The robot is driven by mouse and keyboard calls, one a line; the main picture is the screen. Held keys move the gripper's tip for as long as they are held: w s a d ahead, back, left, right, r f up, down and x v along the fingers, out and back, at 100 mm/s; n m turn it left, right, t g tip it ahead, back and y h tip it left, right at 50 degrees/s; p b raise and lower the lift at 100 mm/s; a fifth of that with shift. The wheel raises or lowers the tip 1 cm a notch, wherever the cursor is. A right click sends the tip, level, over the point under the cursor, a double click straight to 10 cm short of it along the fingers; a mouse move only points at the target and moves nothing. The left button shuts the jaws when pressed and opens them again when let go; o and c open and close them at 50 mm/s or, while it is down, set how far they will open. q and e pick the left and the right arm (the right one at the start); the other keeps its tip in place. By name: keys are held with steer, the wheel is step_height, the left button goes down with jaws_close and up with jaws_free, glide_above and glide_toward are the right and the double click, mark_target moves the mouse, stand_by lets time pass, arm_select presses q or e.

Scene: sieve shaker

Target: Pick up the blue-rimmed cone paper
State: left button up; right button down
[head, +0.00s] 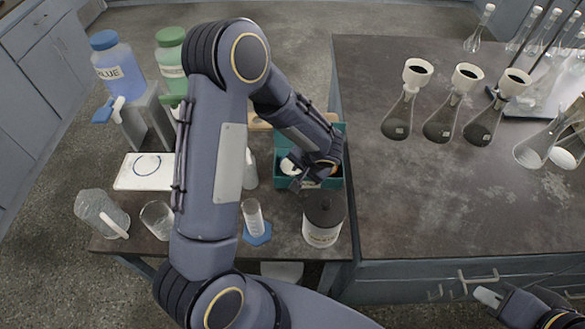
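A teal box (336,183) stands on the left table, and my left gripper (304,180) reaches down into it. A white rounded piece (287,166), possibly a cone paper, shows in the box beside the gripper, and an orange-tan bit shows on the other side. I cannot make out a blue rim on either. My wrist hides much of the box, and I cannot tell whether the fingers are open or hold anything. My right gripper (489,297) is at the lower right, low in front of the drawers, away from the box; its opening is unclear.
A dark lidded jar (322,220) stands close in front of the box. A graduated cylinder (253,218), beakers, a white tray with a blue ring (130,178) and blue and green-capped bottles stand left. Flasks with white funnels (417,73) line the right counter (420,195), whose front is clear.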

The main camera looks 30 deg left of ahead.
arm_select(q)
steer(key=shift+c, duration=0.3)
jaws_close()
